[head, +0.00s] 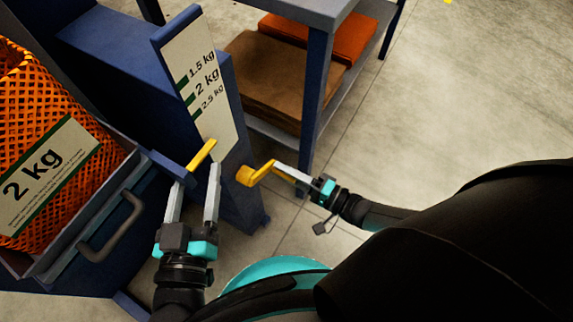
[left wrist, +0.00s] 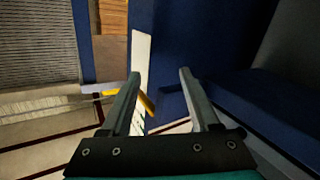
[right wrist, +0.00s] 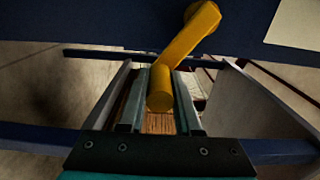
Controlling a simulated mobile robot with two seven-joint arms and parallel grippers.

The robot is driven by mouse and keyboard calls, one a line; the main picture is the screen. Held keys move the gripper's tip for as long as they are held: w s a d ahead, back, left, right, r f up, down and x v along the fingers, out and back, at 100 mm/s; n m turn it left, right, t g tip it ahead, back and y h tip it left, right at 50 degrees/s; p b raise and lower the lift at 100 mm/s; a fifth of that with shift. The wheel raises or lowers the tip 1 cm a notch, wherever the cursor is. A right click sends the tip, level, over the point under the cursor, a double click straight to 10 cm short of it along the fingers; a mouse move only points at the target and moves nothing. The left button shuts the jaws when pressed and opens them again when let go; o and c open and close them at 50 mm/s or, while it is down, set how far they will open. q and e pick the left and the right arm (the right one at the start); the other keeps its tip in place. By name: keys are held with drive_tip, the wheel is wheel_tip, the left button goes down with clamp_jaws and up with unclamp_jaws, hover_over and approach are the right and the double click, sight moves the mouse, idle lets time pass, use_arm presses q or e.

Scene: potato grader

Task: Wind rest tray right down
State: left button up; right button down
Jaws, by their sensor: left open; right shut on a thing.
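A yellow crank (head: 250,174) sits on the lower right side of the blue post. My right gripper (head: 286,171) is shut on its handle; in the right wrist view the yellow handle (right wrist: 160,90) lies between the fingers. A white scale plate (head: 205,95) on the post reads 1.5, 2 and 2.5 kg. A yellow pointer bar (head: 201,154) is at its lower part, below the 2.5 kg mark. My left gripper (head: 196,178) is open and empty just below the pointer. I cannot tell for certain which part is the rest tray.
An orange net bag with a 2 kg label (head: 47,172) stands at the left in a blue-grey holder with a grey handle (head: 112,226). A blue-legged table (head: 318,95) with brown and orange stacks on its lower shelf stands behind. Floor at the right is clear.

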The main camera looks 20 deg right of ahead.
drive_tip(key=s+a+f+m, duration=0.3)
drive_tip(key=s+a+m, duration=0.1)
drive_tip(key=a+m, duration=0.1)
drive_tip(key=shift+s+a+f+m, duration=0.3)
drive_tip(key=shift+a+f+m, duration=0.1)
drive_tip(key=shift+m, duration=0.5)
idle(0.4)
drive_tip(key=c, duration=0.6)
unclamp_jaws()
drive_tip(key=shift+c, duration=0.2)
drive_tip(key=shift+o, duration=0.2)
drive_tip(key=shift+w+d, duration=0.1)
drive_tip(key=shift+r, duration=0.1)
drive_tip(key=v, duration=1.5)
